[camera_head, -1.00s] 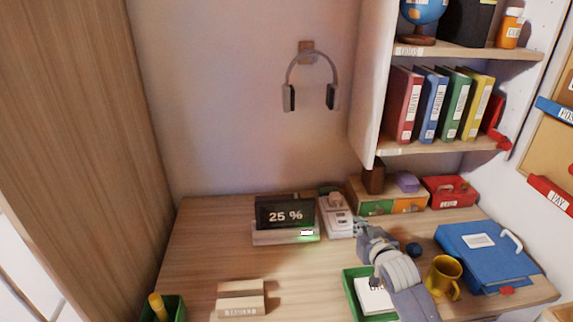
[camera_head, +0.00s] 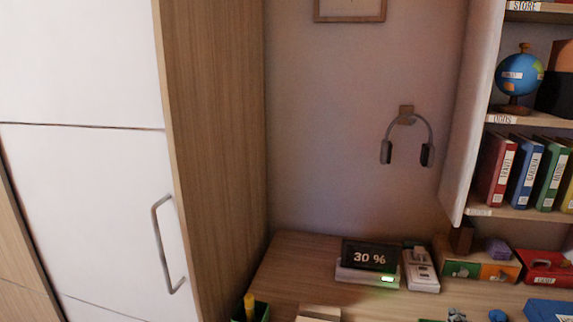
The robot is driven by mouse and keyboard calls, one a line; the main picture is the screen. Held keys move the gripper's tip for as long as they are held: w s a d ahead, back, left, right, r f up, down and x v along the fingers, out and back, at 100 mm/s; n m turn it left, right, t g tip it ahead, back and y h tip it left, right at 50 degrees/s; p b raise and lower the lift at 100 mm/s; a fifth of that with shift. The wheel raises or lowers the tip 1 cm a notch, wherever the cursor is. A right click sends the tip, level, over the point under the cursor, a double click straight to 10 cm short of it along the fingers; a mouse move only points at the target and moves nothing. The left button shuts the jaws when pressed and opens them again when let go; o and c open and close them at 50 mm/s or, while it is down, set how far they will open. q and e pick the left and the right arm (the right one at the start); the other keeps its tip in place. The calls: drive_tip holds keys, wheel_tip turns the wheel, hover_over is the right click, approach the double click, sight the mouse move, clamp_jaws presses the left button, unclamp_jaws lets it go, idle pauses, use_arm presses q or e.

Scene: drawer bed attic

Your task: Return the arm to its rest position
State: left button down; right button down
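My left gripper is not in view. A black phone or tablet (camera_head: 370,255) stands on a pale charging dock (camera_head: 366,277) and reads 30 %, with a green light lit on the dock.
A white multi-socket device (camera_head: 421,270) stands beside the dock. Headphones (camera_head: 407,140) hang on the wall. A white wardrobe door (camera_head: 100,210) fills the left.

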drive_tip(key=s+a+f+g, duration=0.1)
drive_tip(key=s+a+f, duration=0.1)
drive_tip(key=s+a+f+n+g+y, duration=0.1)
drive_tip(key=s+a+f, duration=0.2)
drive_tip(key=shift+s+a+f, duration=0.15)
drive_tip(key=shift+s+a, duration=0.05)
drive_tip(key=shift+s, duration=0.05)
drive_tip(key=s+a+f+n+g+y, duration=0.1)
drive_tip(key=s+a+f+g, duration=0.15)
drive_tip(key=s+a, duration=0.45)
drive_tip(key=s+a+f+n+g+y, duration=0.1)
drive_tip(key=s+a+g, duration=0.2)
drive_tip(key=s, duration=0.8)
drive_tip(key=s+a+f+n+g, duration=0.2)
drive_tip(key=s+a, duration=0.2)
drive_tip(key=s, duration=0.5)
wheel_tip(320, 180, down, 28)
drive_tip(key=s+g, duration=0.2)
drive_tip(key=s+d+f, duration=0.2)
drive_tip(key=s+f, duration=1.2)
drive_tip(key=s, duration=0.2)
drive_tip(key=shift+d+f+g, duration=0.3)
drive_tip(key=shift+g, duration=0.15)
